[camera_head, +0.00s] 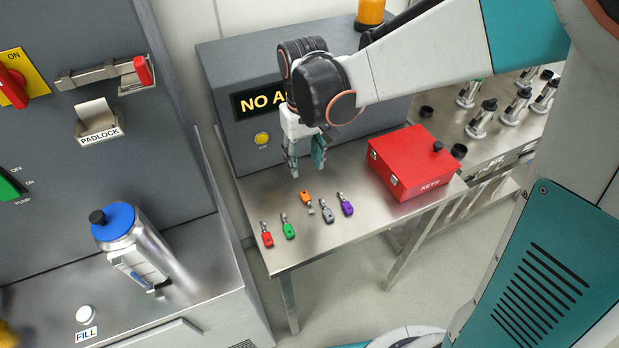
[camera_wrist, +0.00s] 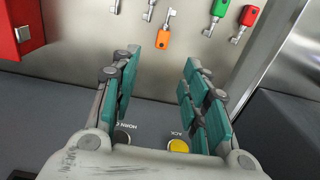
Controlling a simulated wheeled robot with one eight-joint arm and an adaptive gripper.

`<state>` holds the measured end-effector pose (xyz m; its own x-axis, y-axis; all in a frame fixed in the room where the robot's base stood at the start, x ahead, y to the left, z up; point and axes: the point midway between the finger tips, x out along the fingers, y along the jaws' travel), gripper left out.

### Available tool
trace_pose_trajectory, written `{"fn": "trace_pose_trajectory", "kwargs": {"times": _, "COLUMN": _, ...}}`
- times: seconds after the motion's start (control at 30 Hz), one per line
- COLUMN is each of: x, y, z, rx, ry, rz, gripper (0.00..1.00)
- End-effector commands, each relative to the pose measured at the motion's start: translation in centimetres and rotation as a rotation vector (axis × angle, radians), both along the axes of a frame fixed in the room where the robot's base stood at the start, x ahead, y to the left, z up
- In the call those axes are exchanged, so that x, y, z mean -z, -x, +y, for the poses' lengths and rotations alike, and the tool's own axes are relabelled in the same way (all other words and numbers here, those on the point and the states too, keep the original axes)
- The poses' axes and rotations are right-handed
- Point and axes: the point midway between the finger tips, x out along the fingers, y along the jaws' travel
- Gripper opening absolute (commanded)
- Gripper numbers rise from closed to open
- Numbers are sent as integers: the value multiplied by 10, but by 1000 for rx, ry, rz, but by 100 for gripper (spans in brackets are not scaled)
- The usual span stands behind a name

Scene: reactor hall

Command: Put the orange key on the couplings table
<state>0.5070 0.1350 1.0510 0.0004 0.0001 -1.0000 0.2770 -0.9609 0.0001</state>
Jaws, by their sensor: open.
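The orange key (camera_head: 306,197) lies on the steel table (camera_head: 330,232) in the middle of the head view, set a little behind the row of other keys. In the wrist view the orange key (camera_wrist: 163,40) shows just beyond the fingertips, between them. My gripper (camera_head: 306,165) is open and empty above the table, pointing down, behind and apart from the orange key; its spread fingers also show in the wrist view (camera_wrist: 162,62). The couplings table (camera_head: 446,137) is at the right, bearing several metal couplings, partly hidden by my arm.
Red (camera_head: 267,236), green (camera_head: 288,228), grey (camera_head: 326,212) and purple (camera_head: 346,205) keys lie near the orange one. A red KEYS box (camera_head: 412,160) stands at the table's right. A grey panel (camera_head: 235,115) rises behind. Small black caps (camera_head: 427,112) lie on the couplings table.

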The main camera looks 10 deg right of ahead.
Motion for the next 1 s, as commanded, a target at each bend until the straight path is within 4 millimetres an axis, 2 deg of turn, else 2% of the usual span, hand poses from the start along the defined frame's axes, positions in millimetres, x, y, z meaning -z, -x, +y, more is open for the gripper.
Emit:
{"fn": "trace_pose_trajectory", "kwargs": {"times": 0.1, "x": 27, "y": -1, "z": 0, "rx": 0, "ry": 0, "rz": 0, "gripper": 42}}
{"fn": "trace_pose_trajectory", "kwargs": {"times": 0.3, "x": 58, "y": -1, "z": 0, "rx": 1, "ry": 0, "rz": 0, "gripper": 42}}
{"fn": "trace_pose_trajectory", "kwargs": {"times": 0.57, "x": 71, "y": 0, "z": 1, "rx": 1, "ry": 0, "rz": 0, "gripper": 42}}
{"fn": "trace_pose_trajectory", "kwargs": {"times": 0.9, "x": 116, "y": 2, "z": 3, "rx": 1, "ry": 0, "rz": 0, "gripper": 42}}
{"fn": "trace_pose_trajectory", "kwargs": {"times": 1.0, "x": 119, "y": 2, "z": 3, "rx": 1, "ry": 0, "rz": 0, "gripper": 42}}
